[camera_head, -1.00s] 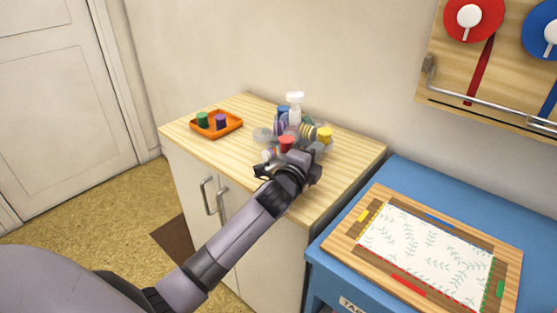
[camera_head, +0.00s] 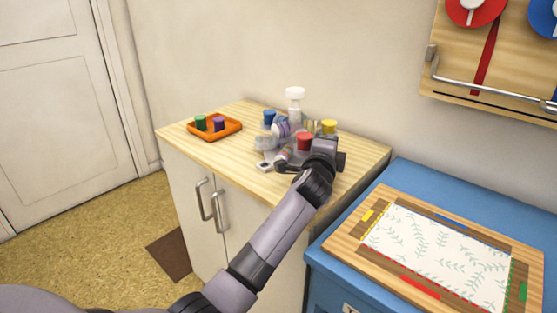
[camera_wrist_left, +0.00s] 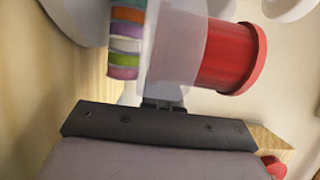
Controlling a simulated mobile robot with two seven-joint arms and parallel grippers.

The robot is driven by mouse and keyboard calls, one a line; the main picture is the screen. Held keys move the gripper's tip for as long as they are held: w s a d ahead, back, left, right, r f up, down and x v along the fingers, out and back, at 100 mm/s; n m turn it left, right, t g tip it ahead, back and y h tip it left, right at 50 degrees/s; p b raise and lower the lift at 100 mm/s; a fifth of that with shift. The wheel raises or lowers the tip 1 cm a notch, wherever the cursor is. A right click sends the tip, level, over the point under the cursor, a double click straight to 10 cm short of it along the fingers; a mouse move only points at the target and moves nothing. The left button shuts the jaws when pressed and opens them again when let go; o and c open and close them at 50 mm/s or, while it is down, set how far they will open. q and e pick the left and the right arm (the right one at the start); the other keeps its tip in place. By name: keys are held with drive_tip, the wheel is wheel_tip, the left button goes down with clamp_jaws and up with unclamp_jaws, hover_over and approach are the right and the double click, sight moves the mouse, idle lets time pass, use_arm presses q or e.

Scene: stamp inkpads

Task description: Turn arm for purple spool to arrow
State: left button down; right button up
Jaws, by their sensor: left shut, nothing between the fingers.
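A turning stand with a white post (camera_head: 295,104) stands on the wooden cabinet top. Its arms carry clear holders with a blue cap (camera_head: 269,117), a red cap (camera_head: 304,142) and a yellow cap (camera_head: 329,126). A purple-and-white roll (camera_head: 281,130) sits left of the post; I cannot tell whether it is the purple spool. My left gripper (camera_head: 284,166) is shut and empty at the stand's front, close below the red cap. In the left wrist view, the red cap (camera_wrist_left: 228,58), a clear holder (camera_wrist_left: 176,45) and a striped roll (camera_wrist_left: 125,45) are close ahead. The arrow is not clearly visible.
An orange tray (camera_head: 215,137) with a green cap (camera_head: 200,122) and a purple cap (camera_head: 219,124) lies at the cabinet's left. A small pale piece (camera_head: 265,167) lies in front of the stand. A blue table (camera_head: 420,176) with a framed leaf-pattern sheet stands right.

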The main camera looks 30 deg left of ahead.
use_arm(q)
drive_tip(key=shift+w+f+n+y+b, duration=0.1)
drive_tip(key=shift+w+n+y+b, duration=0.3)
drive_tip(key=shift+y+b, duration=0.3)
drive_tip(key=shift+w, duration=0.1)
drive_tip(key=shift+b, duration=0.3)
drive_tip(key=shift+d, duration=0.1)
